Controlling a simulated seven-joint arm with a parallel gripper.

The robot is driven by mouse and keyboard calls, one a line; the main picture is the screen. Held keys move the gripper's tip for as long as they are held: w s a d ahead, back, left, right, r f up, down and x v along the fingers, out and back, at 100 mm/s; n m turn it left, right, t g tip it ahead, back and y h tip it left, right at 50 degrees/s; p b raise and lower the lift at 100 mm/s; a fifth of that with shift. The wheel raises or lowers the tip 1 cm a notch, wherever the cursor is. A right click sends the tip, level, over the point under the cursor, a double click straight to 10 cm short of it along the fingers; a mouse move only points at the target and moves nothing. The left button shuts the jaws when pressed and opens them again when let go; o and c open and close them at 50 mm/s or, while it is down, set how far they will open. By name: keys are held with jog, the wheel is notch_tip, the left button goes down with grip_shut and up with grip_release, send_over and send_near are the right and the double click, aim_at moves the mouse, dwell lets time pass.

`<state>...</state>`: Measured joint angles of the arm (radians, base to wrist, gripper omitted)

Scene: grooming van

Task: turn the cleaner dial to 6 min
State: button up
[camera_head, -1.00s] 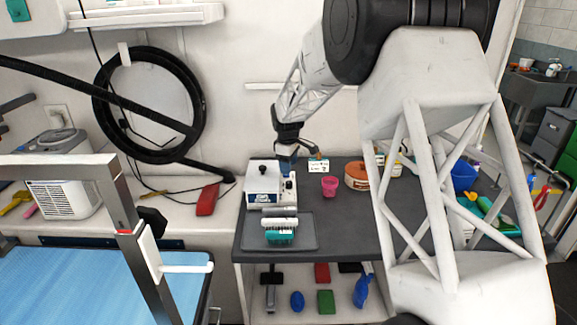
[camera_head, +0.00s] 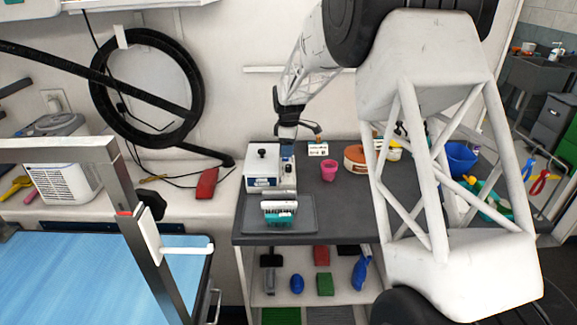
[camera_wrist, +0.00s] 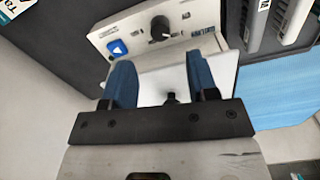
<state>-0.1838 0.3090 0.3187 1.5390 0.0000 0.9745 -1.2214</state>
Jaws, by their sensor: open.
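The cleaner (camera_head: 262,182) is a white box with a black-knobbed lid, standing on the dark counter. In the wrist view its pale front panel (camera_wrist: 110,38) carries a round black dial (camera_wrist: 160,27) and a blue button (camera_wrist: 118,47) with a white triangle. The dial's pointer and setting are too small to read. My gripper (camera_wrist: 160,62) has two blue fingers, wide apart with nothing between the tips. In the wrist view the dial appears just beyond the fingertips, apart from them. In the head view my gripper (camera_head: 287,150) is at the cleaner's right side.
A grey tray (camera_head: 305,226) with a white-and-teal brush-like item (camera_head: 279,213) lies in front of the cleaner. A small white card (camera_head: 318,150), a pink cup (camera_head: 329,172) and an orange-brown tub (camera_head: 355,158) stand to the right. Bare counter (camera_head: 345,210) lies before the cup.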

aim_at(288, 165)
jog(key=shift+f, duration=3.8)
jog(key=shift+c, duration=0.4)
jog(key=c, duration=0.8)
jog(key=shift+c, duration=0.2)
jog(key=shift+m, duration=3.1)
